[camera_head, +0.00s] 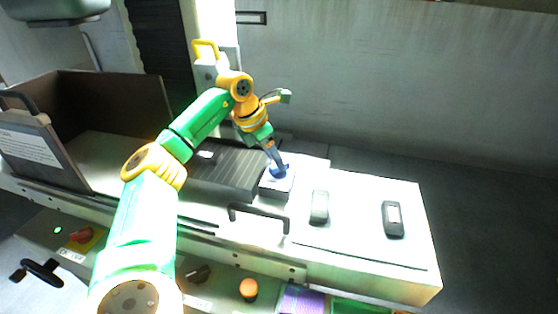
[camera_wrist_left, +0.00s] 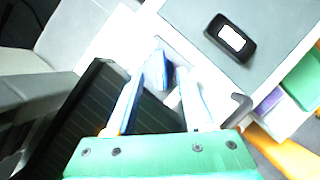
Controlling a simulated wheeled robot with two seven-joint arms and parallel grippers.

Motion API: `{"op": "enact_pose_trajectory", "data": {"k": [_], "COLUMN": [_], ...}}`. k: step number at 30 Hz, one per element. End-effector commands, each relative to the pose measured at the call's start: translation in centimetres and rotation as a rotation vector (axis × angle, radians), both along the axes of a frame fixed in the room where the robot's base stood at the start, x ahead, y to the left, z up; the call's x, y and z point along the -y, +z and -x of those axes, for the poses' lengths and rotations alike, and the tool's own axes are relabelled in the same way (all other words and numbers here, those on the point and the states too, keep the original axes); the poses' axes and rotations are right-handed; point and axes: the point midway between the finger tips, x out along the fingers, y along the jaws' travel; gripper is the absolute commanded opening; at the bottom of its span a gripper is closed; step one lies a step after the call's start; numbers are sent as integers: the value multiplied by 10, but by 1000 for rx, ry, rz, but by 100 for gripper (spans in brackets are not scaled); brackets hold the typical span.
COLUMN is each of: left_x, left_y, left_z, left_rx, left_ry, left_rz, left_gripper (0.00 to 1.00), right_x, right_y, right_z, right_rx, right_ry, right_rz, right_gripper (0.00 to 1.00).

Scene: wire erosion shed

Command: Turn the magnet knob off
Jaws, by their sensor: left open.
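A blue knob (camera_head: 280,171) sits on a small white-topped block (camera_head: 270,189) at the end of a dark ribbed plate (camera_head: 225,175), likely the magnet knob. My left gripper (camera_head: 271,155) reaches down to it from above. In the left wrist view the left gripper (camera_wrist_left: 161,88) is open, and the blue knob (camera_wrist_left: 158,68) shows between and just beyond its fingertips. I cannot tell whether a finger touches the knob. The knob's marking is not readable. My right gripper is not in view.
Two dark handheld devices (camera_head: 319,207) (camera_head: 393,219) lie on the white top right of the block. A black bar handle (camera_head: 258,214) is in front. An open brown-walled bin (camera_head: 110,100) stands left. A red knob (camera_head: 81,235) and an orange button (camera_head: 249,288) are on the front panel.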

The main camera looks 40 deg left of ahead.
Motion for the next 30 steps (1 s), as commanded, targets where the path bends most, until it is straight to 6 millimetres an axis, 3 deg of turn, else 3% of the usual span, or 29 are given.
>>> {"op": "enact_pose_trajectory", "data": {"k": [4, 11, 17, 18, 30], "left_x": [2, 3, 3, 3, 4], "left_y": [-16, -18, -18, -18, -18], "left_z": [-7, -8, -8, -8, -8], "left_rx": [0, 3, 3, 2, 2], "left_ry": [-2, -3, -3, -3, 41], "left_rz": [1, 2, 2, 3, 2], "left_gripper": [52, 52, 4, 0, 0], "right_x": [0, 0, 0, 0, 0], "right_y": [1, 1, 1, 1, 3], "right_z": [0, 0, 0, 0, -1], "right_rx": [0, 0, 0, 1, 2], "right_ry": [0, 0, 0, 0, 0], "right_rz": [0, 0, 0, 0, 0], "right_gripper": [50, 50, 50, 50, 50]}}
